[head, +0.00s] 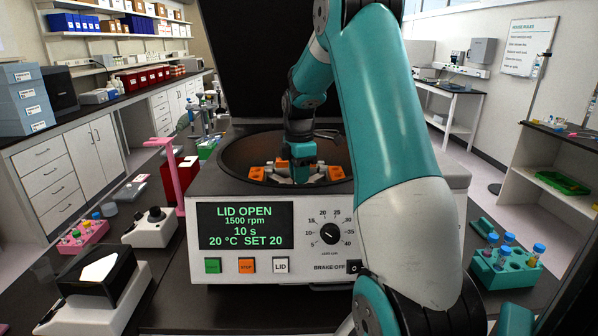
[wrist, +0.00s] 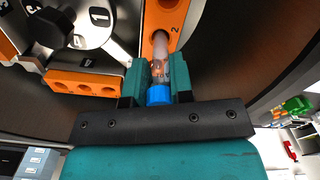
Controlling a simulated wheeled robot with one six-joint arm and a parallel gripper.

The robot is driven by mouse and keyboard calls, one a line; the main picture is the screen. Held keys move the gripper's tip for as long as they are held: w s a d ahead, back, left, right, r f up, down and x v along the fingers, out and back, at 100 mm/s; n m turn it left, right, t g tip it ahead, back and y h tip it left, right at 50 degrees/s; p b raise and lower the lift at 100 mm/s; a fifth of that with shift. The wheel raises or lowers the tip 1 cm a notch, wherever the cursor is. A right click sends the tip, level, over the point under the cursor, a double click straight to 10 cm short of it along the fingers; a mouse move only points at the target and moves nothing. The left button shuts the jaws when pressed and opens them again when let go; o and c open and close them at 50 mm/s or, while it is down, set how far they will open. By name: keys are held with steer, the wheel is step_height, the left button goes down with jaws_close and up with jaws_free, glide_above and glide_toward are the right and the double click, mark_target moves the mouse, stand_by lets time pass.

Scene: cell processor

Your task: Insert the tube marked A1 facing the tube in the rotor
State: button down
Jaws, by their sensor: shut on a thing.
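The centrifuge (head: 320,215) stands open in the head view, its display reading LID OPEN. My gripper (head: 300,172) is down inside its bowl. In the wrist view my gripper (wrist: 160,88) is shut on a blue-capped tube (wrist: 160,72), gripped just below the cap. The clear tube has pinkish contents and overlaps an orange rotor holder (wrist: 165,16) marked 2. I cannot tell how far its lower end is in a hole. Another orange holder (wrist: 85,83) with several holes lies to the left of the tube. The A1 mark is not readable, and I cannot make out the other tube in the rotor.
The silver rotor hub (wrist: 85,25) is at upper left in the wrist view. The dark bowl wall (wrist: 235,60) curves close on the right. A teal rack (head: 506,265) with several blue-capped tubes stands right of the centrifuge. A pink rack (head: 80,232) is at left.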

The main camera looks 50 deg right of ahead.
steer(key=shift+f+b, duration=0.85)
steer(key=shift+f, duration=0.95)
steer(key=shift+f, duration=0.5)
steer(key=shift+r, duration=0.1)
steer(key=c, duration=0.9)
jaws_free()
steer(key=shift+r, duration=0.1)
step_height(320, 180, up, 17)
steer(key=b, duration=0.2)
steer(key=shift+r+b, duration=0.1)
steer(key=shift+b, duration=0.25)
